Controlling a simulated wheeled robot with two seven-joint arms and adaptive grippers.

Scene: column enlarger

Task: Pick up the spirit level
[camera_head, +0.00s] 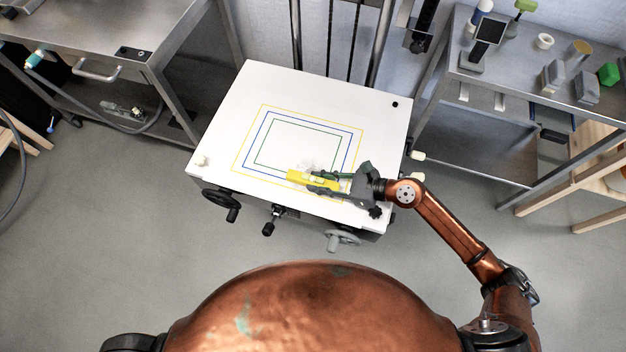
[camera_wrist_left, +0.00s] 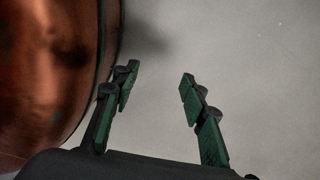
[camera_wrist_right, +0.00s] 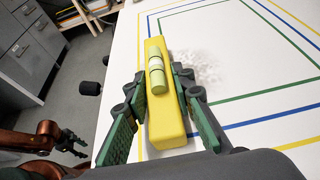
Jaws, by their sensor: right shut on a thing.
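The yellow spirit level (camera_head: 313,180) is over the front right part of the white baseboard (camera_head: 372,110). In the right wrist view the level (camera_wrist_right: 168,118) lies lengthwise between the green finger pads, its pale vial facing up. My right gripper (camera_head: 338,182) is shut on its near end; the fingers (camera_wrist_right: 160,115) sit on both sides of it. I cannot tell whether the level touches the board or is slightly above it. My left gripper (camera_wrist_left: 157,90) is open and empty over grey floor; it does not show in the head view.
Yellow, blue and green rectangles are drawn on the board. Black handwheels (camera_head: 221,200) and a grey one (camera_head: 342,240) stick out at its front edge. Metal benches stand at left (camera_head: 120,35) and right (camera_head: 530,85). Enlarger columns (camera_head: 380,45) rise at the back.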

